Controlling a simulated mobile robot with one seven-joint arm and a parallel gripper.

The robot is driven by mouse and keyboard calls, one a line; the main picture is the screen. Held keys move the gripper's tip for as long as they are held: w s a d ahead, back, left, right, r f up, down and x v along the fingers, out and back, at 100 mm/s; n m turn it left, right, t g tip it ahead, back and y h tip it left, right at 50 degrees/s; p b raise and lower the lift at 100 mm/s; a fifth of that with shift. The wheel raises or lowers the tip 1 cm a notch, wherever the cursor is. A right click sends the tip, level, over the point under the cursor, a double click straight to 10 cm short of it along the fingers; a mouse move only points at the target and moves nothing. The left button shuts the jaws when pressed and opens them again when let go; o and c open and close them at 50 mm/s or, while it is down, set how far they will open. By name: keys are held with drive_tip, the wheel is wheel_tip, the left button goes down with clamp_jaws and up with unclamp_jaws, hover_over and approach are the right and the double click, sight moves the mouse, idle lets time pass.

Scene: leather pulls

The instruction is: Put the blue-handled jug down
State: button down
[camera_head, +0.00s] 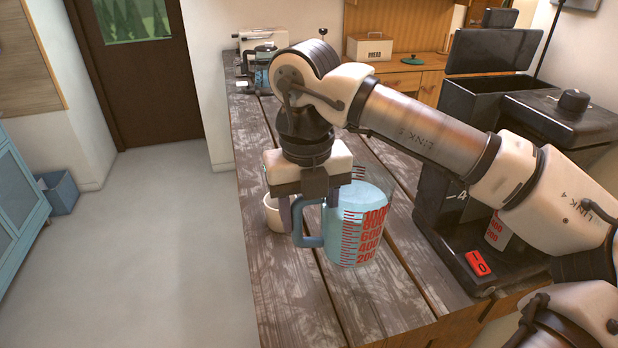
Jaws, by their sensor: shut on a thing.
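The blue-handled jug (358,236) is a clear measuring jug with red numbers and a bluish tint, seen over the wooden counter (285,298). Its blue handle (308,232) points left. My gripper (312,208) comes down from above and is shut on the jug at its handle. The jug looks upright. I cannot tell whether its base touches the counter or hangs a little above it. Part of the jug's rim is hidden behind my gripper.
A small white cup (274,214) stands close behind the handle. The counter's left edge drops to the floor. Bare counter lies in front of the jug.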

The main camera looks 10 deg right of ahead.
wheel_tip(320, 180, down, 7)
drive_tip(key=b, duration=0.3)
drive_tip(key=shift+f, duration=0.35)
drive_tip(key=c, duration=0.6)
unclamp_jaws()
wheel_tip(320, 180, up, 12)
drive_tip(key=shift+a+r+b, duration=0.15)
drive_tip(key=shift+b, duration=0.95)
